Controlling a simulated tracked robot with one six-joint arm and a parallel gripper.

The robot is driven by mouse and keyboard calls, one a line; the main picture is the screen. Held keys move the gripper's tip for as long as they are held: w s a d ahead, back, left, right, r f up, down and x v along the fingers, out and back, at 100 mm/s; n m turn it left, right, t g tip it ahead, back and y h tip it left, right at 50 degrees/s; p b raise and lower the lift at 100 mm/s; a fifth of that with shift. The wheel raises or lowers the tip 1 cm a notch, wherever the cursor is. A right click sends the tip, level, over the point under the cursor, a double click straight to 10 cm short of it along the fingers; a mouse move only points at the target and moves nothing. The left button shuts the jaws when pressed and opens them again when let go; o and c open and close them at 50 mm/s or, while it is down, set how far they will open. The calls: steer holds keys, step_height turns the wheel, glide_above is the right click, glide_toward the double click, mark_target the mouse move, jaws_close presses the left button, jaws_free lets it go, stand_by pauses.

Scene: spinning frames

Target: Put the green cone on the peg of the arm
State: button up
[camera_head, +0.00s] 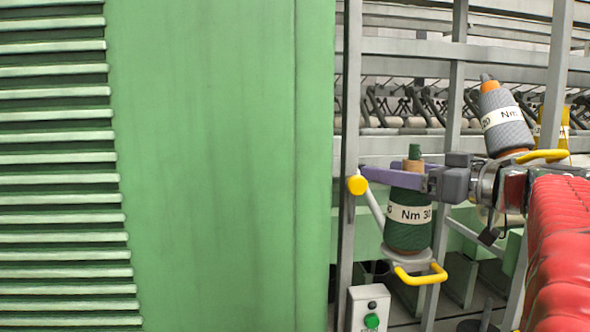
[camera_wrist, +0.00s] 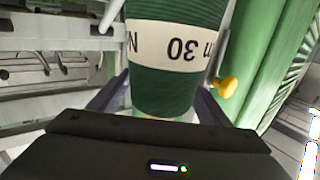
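The green cone (camera_head: 407,230), with a white band marked "Nm 30", stands about upright in the head view. Its base is just above or on a round grey plate (camera_head: 410,258) with a yellow handle (camera_head: 420,274); I cannot tell whether they touch. The peg is not visible. My gripper (camera_head: 375,172) reaches in from the right, its purple fingers on either side of the cone's upper part, seemingly shut on it. In the wrist view the cone (camera_wrist: 165,90) is between the two fingers (camera_wrist: 163,85).
A grey cone (camera_head: 504,120) sits tilted on another holder with a yellow handle at the right. A large green machine panel (camera_head: 215,160) fills the left. A grey upright (camera_head: 347,230) with a yellow knob (camera_head: 357,185) stands close left of the fingers. A control box (camera_head: 369,308) is below.

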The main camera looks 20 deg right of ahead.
steer(key=shift+o, duration=0.4)
steer(key=shift+f, duration=0.1)
steer(key=shift+s+d, duration=0.1)
steer(key=v, duration=1.3)
steer(key=shift+s, duration=0.3)
steer(key=shift+w, duration=0.1)
stand_by(0.5)
